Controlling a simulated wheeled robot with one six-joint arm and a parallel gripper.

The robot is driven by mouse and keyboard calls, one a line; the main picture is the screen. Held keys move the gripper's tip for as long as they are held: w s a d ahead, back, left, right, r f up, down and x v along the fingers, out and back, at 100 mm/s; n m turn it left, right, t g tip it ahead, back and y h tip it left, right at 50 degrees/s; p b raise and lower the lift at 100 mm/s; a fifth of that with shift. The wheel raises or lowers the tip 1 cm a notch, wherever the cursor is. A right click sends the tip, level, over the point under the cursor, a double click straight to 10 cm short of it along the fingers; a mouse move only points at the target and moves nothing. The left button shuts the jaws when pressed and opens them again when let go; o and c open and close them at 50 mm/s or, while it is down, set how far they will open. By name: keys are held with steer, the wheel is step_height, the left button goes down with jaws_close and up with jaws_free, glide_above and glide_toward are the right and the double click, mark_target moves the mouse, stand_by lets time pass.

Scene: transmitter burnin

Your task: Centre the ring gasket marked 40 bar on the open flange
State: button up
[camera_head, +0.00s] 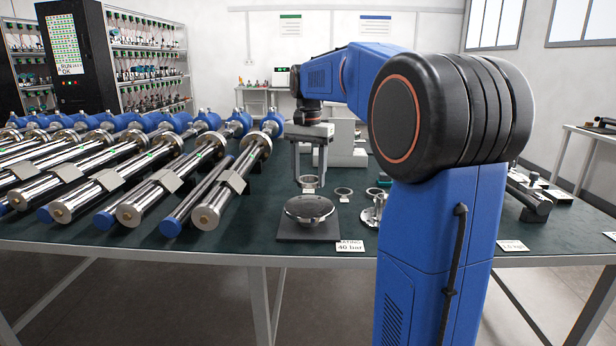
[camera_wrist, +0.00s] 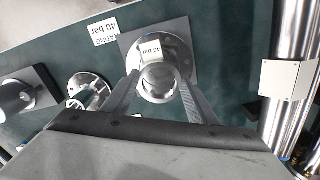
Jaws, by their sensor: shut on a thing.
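My gripper (camera_head: 309,178) points down and is shut on a small metal ring gasket (camera_head: 309,183). The open flange (camera_head: 309,209) is a round metal disc on a dark square plate (camera_head: 290,235). The ring appears above the flange and apart from it in the head view. In the wrist view the ring overlaps the flange (camera_wrist: 139,58), off its middle toward the gripper. A card (camera_head: 350,246) before the plate reads rating 40 bar.
Another ring (camera_head: 343,191) with a small tag lies right of my gripper. A metal fitting (camera_head: 373,208) stands right of the plate. Long metal cylinders with blue ends (camera_head: 233,183) lie close on the left. Some green tabletop (camera_head: 230,228) is bare left of the plate.

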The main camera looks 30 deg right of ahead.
glide_above(308, 207)
steer(key=shift+d+f, duration=0.1)
steer(key=shift+f, duration=2.3)
steer(key=shift+f, duration=1.05)
steer(key=o, duration=1.2)
step_height(308, 207, up, 17)
steer(key=shift+r, duration=0.2)
